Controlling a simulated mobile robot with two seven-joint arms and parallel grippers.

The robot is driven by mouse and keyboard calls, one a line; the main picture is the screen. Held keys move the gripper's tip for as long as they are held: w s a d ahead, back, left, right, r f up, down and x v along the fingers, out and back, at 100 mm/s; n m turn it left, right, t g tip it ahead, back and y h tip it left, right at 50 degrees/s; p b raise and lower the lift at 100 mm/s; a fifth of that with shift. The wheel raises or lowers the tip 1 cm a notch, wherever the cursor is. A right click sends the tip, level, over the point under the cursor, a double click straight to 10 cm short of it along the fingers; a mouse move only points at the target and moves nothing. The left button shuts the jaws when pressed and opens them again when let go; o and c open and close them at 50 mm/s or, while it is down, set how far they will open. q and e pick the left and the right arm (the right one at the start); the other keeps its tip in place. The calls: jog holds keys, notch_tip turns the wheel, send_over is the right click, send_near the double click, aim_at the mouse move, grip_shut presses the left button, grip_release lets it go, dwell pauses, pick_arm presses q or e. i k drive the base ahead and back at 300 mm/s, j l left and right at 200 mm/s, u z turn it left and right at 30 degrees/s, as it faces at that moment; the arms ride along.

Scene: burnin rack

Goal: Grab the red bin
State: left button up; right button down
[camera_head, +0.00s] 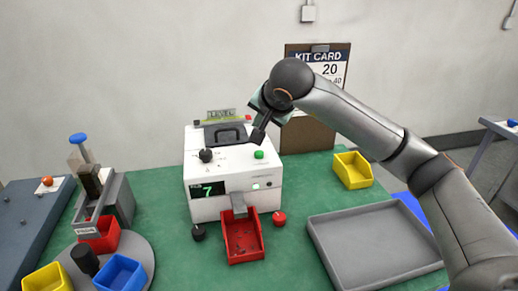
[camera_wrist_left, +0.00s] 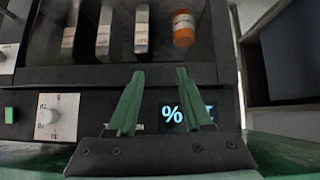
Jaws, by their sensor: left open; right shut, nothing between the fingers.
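A red bin (camera_head: 243,240) sits on the green table mat, below the metal chute (camera_head: 239,205) on the front of a white machine (camera_head: 232,172). Small dark marks or pieces show inside it. A second, smaller red bin (camera_head: 103,237) is at the left, beside the grey turntable's other bins. My right gripper (camera_head: 259,133) is above the machine's top near the green button, apart from both red bins; its fingers are together and empty. My left gripper (camera_wrist_left: 155,101) shows only in the left wrist view, open and empty, before a dark cabinet; no red bin shows there.
A grey tray (camera_head: 376,246) lies at right, with a yellow bin (camera_head: 352,170) behind it. Black (camera_head: 198,232) and red (camera_head: 279,218) knobs flank the chute bin. A blue bin (camera_head: 121,273) stands on the turntable. The dark cabinet (camera_wrist_left: 60,75) holds several packages and an orange bottle (camera_wrist_left: 184,29).

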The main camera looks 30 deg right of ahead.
aim_at(243, 237)
jog(key=k+j, duration=0.1)
jog(key=k, duration=0.4)
jog(key=k+j, duration=0.15)
jog(key=k, duration=0.35)
